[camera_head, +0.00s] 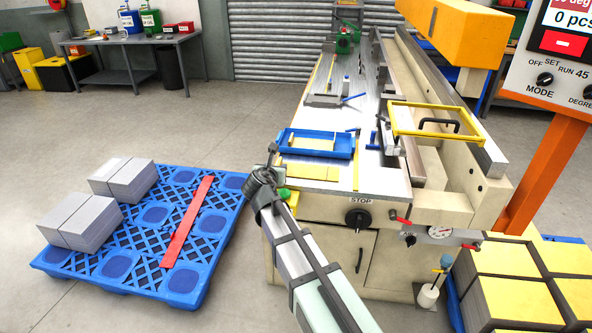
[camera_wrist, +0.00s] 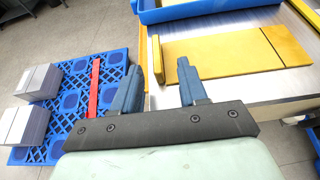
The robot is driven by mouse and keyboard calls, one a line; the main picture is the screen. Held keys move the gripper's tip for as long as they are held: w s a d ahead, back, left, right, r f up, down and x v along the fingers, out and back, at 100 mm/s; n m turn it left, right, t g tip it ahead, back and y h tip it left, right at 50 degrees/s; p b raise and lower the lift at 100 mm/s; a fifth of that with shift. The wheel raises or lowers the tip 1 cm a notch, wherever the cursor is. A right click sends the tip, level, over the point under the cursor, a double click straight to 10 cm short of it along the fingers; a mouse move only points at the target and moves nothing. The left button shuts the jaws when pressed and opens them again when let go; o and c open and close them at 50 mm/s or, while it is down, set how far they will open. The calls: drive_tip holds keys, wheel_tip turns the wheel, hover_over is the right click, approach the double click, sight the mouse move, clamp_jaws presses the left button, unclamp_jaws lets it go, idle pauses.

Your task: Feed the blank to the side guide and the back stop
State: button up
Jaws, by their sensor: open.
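A flat yellow plate, which looks like the blank (camera_head: 310,171), lies on the metal machine table (camera_head: 385,182) near its front left corner. It also shows in the wrist view (camera_wrist: 220,55). I cannot tell which parts are the side guide and back stop. My gripper (camera_head: 268,183) is at the table's left edge, left of the plate.
A blue tray (camera_head: 286,148) with yellow pieces sits just behind the plate. A blue pallet (camera_head: 150,257) with grey stacks (camera_head: 82,220) and a red bar (camera_head: 188,222) stands on the floor at left. Yellow-topped stacks (camera_head: 515,300) stand at lower right. A yellow frame (camera_head: 395,120) overhangs the machine's right side.

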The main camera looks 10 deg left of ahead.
sight(278, 163)
drive_tip(key=x, duration=0.4)
drive_tip(key=shift+w+a+r, duration=0.25)
drive_tip(key=shift+w+f, duration=0.2)
drive_tip(key=shift+w, duration=0.1)
clamp_jaws()
